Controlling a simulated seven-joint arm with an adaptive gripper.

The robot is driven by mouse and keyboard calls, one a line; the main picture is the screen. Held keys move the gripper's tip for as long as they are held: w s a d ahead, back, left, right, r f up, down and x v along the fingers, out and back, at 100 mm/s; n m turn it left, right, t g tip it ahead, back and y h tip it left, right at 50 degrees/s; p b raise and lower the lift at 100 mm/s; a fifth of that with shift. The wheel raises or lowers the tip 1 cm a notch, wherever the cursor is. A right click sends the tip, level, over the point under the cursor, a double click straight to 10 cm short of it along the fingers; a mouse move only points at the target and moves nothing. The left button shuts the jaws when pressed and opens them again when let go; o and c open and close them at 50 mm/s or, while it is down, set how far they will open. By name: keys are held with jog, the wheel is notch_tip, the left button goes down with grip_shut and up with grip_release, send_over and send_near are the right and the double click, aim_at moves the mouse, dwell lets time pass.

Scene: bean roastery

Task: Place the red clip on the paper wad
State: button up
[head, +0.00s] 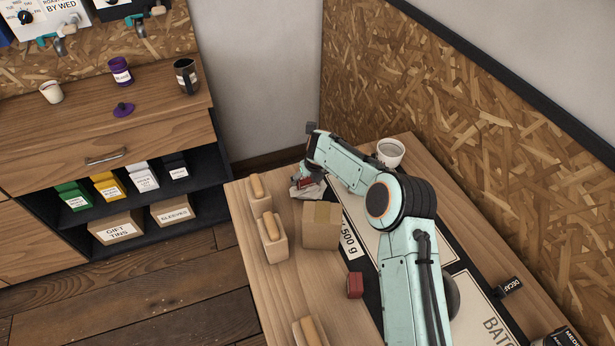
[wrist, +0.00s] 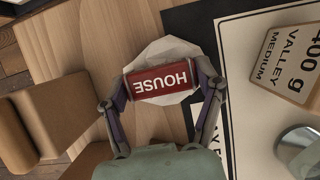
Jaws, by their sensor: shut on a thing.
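My gripper (wrist: 163,90) is shut on the red clip (wrist: 162,82), which is marked "HOUSE", with one finger at each end of it. The paper wad (wrist: 165,50) is white and crumpled and lies on the wooden table right below the clip in the wrist view, partly hidden by it. In the head view my gripper (head: 303,177) is at the table's far left end, over the paper wad (head: 306,192). The red clip is small there and partly hidden. I cannot tell whether the clip touches the wad.
A red block (head: 355,285) sits nearer on the table (head: 295,290). A white cup (head: 391,152) stands at the back.

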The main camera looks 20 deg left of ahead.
jog(key=shift+f, duration=0.25)
jog(key=o, duration=0.8)
jog(key=v, duration=1.2)
jog(key=s+d+r+n+h, duration=0.2)
jog(key=s+d+r+n, duration=0.2)
jog(key=d+r+n, duration=0.35)
jog(key=s+d+r+n+g+h, duration=0.1)
jog(key=s+d+r+n, duration=0.2)
jog(key=s+d+n, duration=0.75)
jog(key=s+d+n+g, duration=0.1)
jog(key=s+d+n, duration=0.4)
jog(key=s, duration=0.3)
jog(key=s+d+f+n+g, duration=0.1)
jog(key=s+d+n, duration=0.4)
jog(key=s, duration=0.4)
jog(key=shift+g+y, duration=0.3)
